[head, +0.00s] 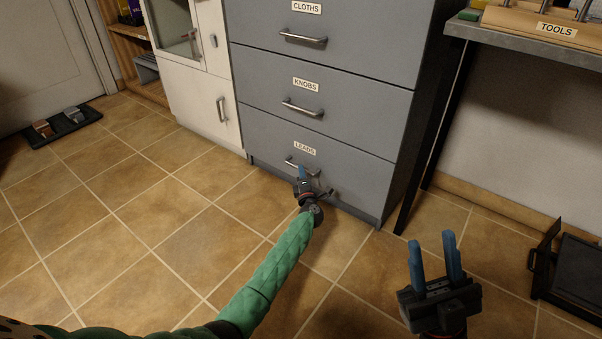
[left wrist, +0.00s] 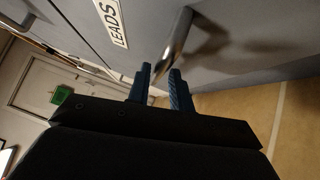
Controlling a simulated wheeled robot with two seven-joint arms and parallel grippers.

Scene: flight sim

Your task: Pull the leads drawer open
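The leads drawer (head: 330,170) is the lowest drawer of the grey cabinet, with a "LEADS" label, and its front is flush with the cabinet. Its metal bar handle (head: 291,163) is partly hidden by my left gripper (head: 303,172). In the left wrist view the handle (left wrist: 179,42) runs down between the two blue fingers of the left gripper (left wrist: 160,82), which are close together on either side of it and seem to touch it. The label (left wrist: 112,22) also shows there. My right gripper (head: 434,258) is open and empty above the floor at the lower right.
The knobs drawer (head: 340,112) and cloths drawer (head: 345,40) above are shut. A white cabinet (head: 205,95) stands to the left. A workbench (head: 530,38) with a dark leg stands to the right, and a black object (head: 570,275) lies beneath. The tiled floor before the drawer is clear.

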